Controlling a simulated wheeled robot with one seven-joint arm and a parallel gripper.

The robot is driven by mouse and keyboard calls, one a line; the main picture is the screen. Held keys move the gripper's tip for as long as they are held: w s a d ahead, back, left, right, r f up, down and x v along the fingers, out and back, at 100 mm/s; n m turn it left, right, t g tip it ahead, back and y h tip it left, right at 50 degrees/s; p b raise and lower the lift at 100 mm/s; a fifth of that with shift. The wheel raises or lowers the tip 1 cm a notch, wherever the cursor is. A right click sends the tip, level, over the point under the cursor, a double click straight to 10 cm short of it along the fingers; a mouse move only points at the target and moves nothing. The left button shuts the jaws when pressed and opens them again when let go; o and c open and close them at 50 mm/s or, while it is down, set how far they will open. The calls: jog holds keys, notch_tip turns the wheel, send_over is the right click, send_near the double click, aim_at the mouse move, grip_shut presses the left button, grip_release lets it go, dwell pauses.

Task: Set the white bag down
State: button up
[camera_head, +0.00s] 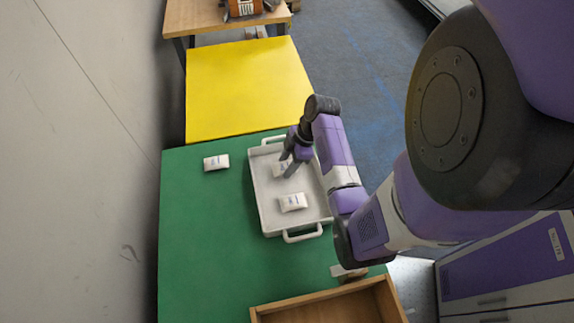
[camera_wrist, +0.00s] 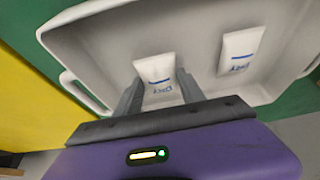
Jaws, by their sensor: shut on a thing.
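My gripper (camera_head: 287,168) is shut on a white bag (camera_head: 278,171) over the far part of the white tray (camera_head: 268,218). In the wrist view the held bag (camera_wrist: 155,70) sits between the two fingers (camera_wrist: 158,98), with dark print and a blue line on it. I cannot tell whether it touches the tray floor. A second white bag (camera_head: 293,202) lies in the near part of the tray; it also shows in the wrist view (camera_wrist: 238,50). A third white bag (camera_head: 216,162) lies on the green table, left of the tray.
An open wooden box (camera_head: 335,305) is at the near edge. The wall (camera_head: 80,150) runs along the left.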

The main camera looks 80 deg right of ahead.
jog(key=shift+f, duration=0.55)
jog(key=o, duration=1.4)
jog(key=shift+f, duration=0.15)
jog(key=shift+c, duration=0.2)
jog(key=v, duration=1.2)
jog(key=shift+r, duration=0.2)
